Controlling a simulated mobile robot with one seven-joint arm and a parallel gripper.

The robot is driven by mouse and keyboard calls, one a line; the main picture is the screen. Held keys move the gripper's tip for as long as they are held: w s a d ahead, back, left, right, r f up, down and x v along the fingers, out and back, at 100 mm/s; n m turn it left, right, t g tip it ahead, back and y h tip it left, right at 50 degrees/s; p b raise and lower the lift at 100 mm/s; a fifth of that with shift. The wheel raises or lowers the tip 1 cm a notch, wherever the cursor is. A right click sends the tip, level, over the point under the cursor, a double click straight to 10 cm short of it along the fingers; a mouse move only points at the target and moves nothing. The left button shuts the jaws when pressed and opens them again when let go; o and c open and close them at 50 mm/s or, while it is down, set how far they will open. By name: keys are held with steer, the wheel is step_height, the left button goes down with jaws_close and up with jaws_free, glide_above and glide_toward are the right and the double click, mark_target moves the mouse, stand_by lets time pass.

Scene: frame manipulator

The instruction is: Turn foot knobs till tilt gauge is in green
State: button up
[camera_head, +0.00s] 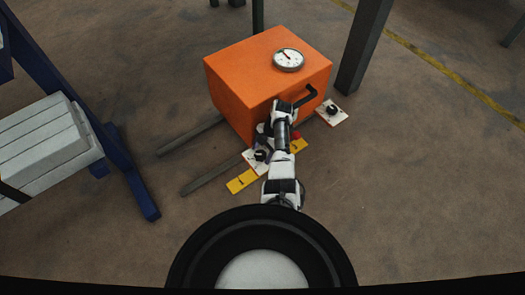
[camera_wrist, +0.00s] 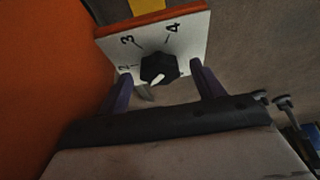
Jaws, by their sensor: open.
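The orange box (camera_head: 262,85) carries a round white tilt gauge (camera_head: 288,59) on top. Its dark needle shows, but its color zones are too small to read. A black foot knob on a white plate (camera_head: 258,157) is at the box's front lower corner; another foot knob (camera_head: 332,112) is to the right. In the wrist view, a black knob (camera_wrist: 158,68) with a white pointer sits on a plate numbered 2, 3, 4; the pointer faces the gripper. My gripper (camera_wrist: 162,76) is open, its fingers on either side of this knob. Contact cannot be told.
A black handle (camera_head: 306,97) sticks out of the box near my arm. Yellow numbered tags (camera_head: 242,181) lie by the front knob. A dark post (camera_head: 364,45) stands behind on the right. A blue frame (camera_head: 115,165) with grey slabs is at left. Floor at right is clear.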

steer(key=p+v, duration=0.3)
steer(key=v, duration=1)
steer(key=shift+r, duration=0.35)
steer(key=s+a+r+t+h+p, duration=0.1)
steer(key=s+a+r+h+p, duration=0.25)
steer(key=p, duration=0.85)
steer(key=s+a+f+t+h+p, duration=0.3)
steer(key=s+a+f+t+h, duration=0.1)
steer(key=a, duration=0.3)
steer(key=b+x, duration=0.1)
steer(key=x, duration=0.3)
steer(key=b+x, duration=0.2)
steer(key=x, duration=0.3)
steer(key=b+x, duration=0.2)
steer(key=x, duration=0.2)
steer(key=shift+w+d+f, duration=0.1)
steer(key=shift+w+d, duration=0.15)
steer(key=shift+w, duration=0.15)
